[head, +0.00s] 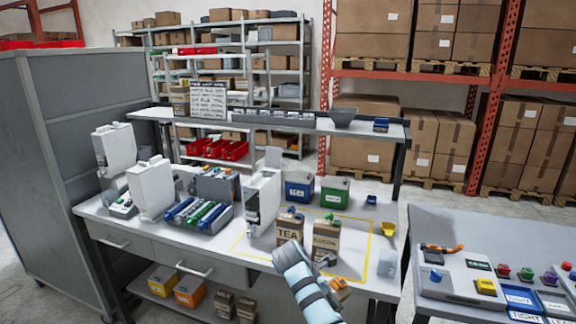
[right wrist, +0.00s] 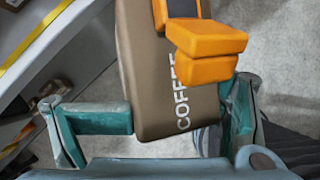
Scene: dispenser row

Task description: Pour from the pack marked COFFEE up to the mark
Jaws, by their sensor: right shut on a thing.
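A brown pack marked COFFEE (right wrist: 155,75), with an orange block-shaped part (right wrist: 208,45) on its face, fills the middle of the right wrist view. My right gripper (right wrist: 185,115) is shut on it, with a teal finger at each side. In the head view my right arm covers most of that area, and a small orange piece (head: 341,285) shows beside it. A TEA pack (head: 290,228) and a COCOA pack (head: 326,238) stand upright on the bench. A pale see-through vessel (head: 387,263) stands near the bench's right edge; its mark and fill cannot be made out. My left gripper is out of view.
White dispensers (head: 263,200) stand along the bench. A blue TEA bin (head: 299,187) and a green bin (head: 334,192) are behind the packs. A yellow scoop (head: 388,229) lies at the right. A side table (head: 480,248) with trays and knobs stands beyond a gap.

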